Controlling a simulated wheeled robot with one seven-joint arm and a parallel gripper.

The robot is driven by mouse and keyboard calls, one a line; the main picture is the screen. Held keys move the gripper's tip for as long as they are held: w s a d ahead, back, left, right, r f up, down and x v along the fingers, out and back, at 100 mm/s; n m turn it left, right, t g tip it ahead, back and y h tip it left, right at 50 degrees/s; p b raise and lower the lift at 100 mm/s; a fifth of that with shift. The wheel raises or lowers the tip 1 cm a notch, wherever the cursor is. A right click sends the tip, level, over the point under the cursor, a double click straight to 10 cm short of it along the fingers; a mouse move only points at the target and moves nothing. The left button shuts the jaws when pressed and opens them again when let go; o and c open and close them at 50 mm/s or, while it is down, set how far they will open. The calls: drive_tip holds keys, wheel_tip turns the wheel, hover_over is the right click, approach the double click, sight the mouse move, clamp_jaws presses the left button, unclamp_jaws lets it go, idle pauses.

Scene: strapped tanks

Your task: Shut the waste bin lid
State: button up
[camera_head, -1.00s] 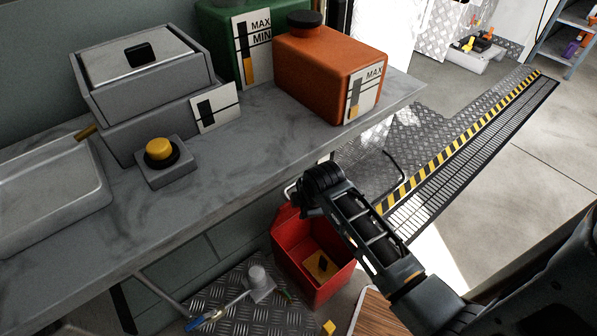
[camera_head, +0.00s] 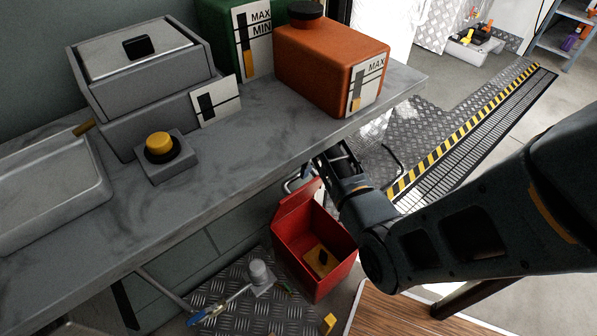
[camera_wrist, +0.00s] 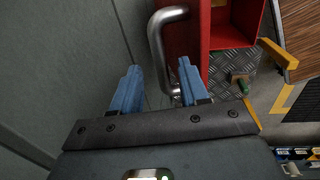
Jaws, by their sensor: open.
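The red waste bin (camera_head: 318,262) stands on the floor below the bench with its lid (camera_head: 298,203) raised on the left side. Its inside is visible, with a yellow-brown item in it. The lid's metal handle (camera_wrist: 157,45) shows in the wrist view beside the red lid (camera_wrist: 183,45). My gripper (camera_wrist: 158,78) is open and empty. In the wrist view the handle's lower end lies between the fingers, closer to the right one; I cannot tell if they touch. In the head view my gripper is by the lid, under the bench edge, its fingertips hard to make out.
The grey bench (camera_head: 235,155) overhangs on the left, with an orange tank (camera_head: 325,65), a green tank (camera_head: 225,30), a grey box (camera_head: 140,75) and a yellow button (camera_head: 159,144). A wooden surface (camera_head: 390,310) is near the bin. A grated strip (camera_head: 480,130) crosses the floor.

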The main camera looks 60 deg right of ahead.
drive_tip(key=shift+w+d+f, duration=0.1)
drive_tip(key=shift+w+f, duration=0.1)
drive_tip(key=shift+f, duration=1.25)
drive_tip(key=shift+c, duration=0.2)
clamp_jaws()
